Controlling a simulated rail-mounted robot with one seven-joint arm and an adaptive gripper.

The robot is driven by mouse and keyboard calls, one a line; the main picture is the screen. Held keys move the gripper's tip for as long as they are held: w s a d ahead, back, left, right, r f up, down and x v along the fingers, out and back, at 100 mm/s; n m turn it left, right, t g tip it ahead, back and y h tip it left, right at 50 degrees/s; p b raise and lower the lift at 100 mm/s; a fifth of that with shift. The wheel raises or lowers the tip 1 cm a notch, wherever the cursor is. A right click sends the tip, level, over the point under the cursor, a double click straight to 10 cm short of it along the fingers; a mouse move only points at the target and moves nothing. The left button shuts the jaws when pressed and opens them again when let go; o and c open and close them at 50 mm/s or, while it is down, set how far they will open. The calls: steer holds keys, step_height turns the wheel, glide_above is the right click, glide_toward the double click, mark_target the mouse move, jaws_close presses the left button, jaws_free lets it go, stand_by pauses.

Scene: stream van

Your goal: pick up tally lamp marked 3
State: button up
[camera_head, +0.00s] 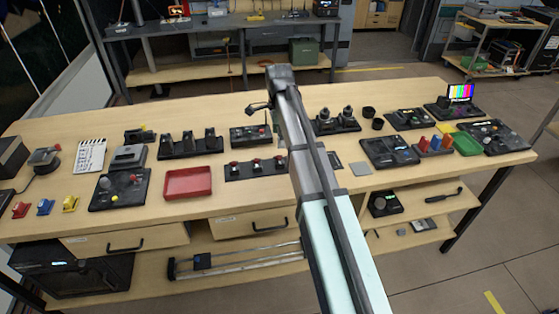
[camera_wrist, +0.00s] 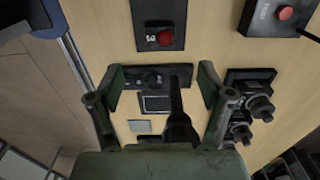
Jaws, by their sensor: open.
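The tally lamp marked 3 (camera_wrist: 165,38) is a red button-like lamp at the end of a black strip, at the top centre of the wrist view. A white 3 shows beside it. My gripper (camera_wrist: 161,76) is open and empty. Its fingers point toward the bench, below the lamp in the wrist view and apart from it. My gripper is not clear in the head view, where my arm hides part of the bench.
A black device with a small screen (camera_wrist: 155,103) and an upright black handle (camera_wrist: 177,115) lies beneath my fingers. A red tray (camera_head: 188,183) sits left of the strip.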

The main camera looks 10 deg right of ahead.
mark_target(279, 158)
steer(key=shift+f+p, duration=1.8)
steer(key=shift+f, duration=3.65)
steer(key=c, duration=1.3)
